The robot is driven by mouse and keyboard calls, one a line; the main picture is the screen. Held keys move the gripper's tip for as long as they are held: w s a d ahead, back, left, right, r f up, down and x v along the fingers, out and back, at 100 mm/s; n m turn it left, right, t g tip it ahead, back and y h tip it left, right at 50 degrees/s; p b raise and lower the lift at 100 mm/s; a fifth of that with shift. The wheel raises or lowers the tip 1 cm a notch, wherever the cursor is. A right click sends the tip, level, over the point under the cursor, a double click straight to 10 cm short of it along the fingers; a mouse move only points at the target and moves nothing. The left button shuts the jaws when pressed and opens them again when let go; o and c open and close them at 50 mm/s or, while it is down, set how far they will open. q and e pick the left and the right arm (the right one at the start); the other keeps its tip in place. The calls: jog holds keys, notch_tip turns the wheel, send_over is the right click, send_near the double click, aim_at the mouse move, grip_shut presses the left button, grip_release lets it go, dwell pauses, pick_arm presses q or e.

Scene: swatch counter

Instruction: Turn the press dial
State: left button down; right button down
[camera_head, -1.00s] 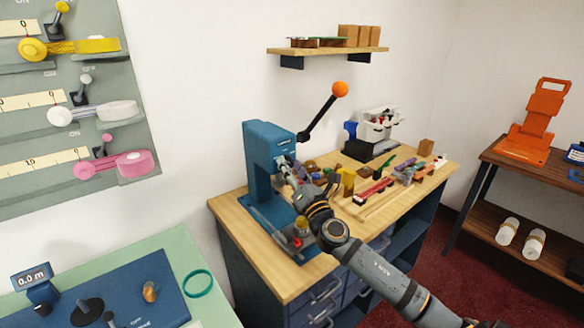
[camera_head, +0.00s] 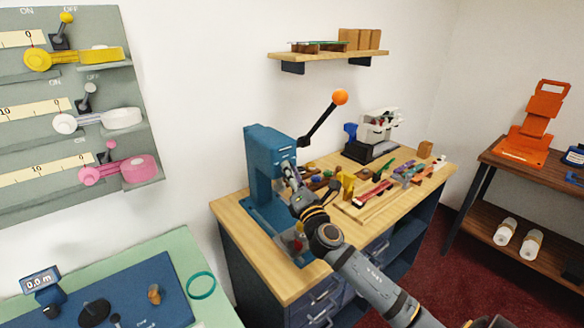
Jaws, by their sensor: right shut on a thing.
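The blue press (camera_head: 264,160) stands at the left end of the wooden workbench, with a black lever tipped by an orange ball (camera_head: 340,96). My right gripper (camera_head: 291,176) is at the front of the press head, its fingers shut on the press dial there. The dial is small and mostly hidden by the fingers, so its setting cannot be read. My right arm comes in from the lower right and crosses the bench's front edge. My left gripper is not in view.
Several small coloured parts and a red-and-white strip lie on the workbench (camera_head: 240,212) right of the press. A white and dark machine (camera_head: 378,128) stands behind them. A wall shelf (camera_head: 328,55) hangs above. A green table (camera_head: 180,250) is at lower left.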

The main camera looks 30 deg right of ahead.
jog(key=shift+a+r+m+g+h+p, duration=0.15)
jog(key=shift+m+g+p, duration=0.45)
jog(key=shift+m+p, duration=0.95)
jog(key=shift+d+r+m+g+h+p, duration=0.1)
jog(key=shift+m+g+h+p, duration=0.35)
jog(key=shift+m+p, duration=1.05)
jog(key=shift+a+r+m+g+p, duration=0.1)
jog(key=shift+m+g+p, duration=0.65)
jog(key=shift+m+p, duration=0.75)
jog(key=shift+f+m, duration=0.1)
jog(key=shift+m, duration=0.15)
jog(key=c, duration=1)
grip_release()
jog(key=shift+c, duration=0.2)
jog(key=v, duration=1.2)
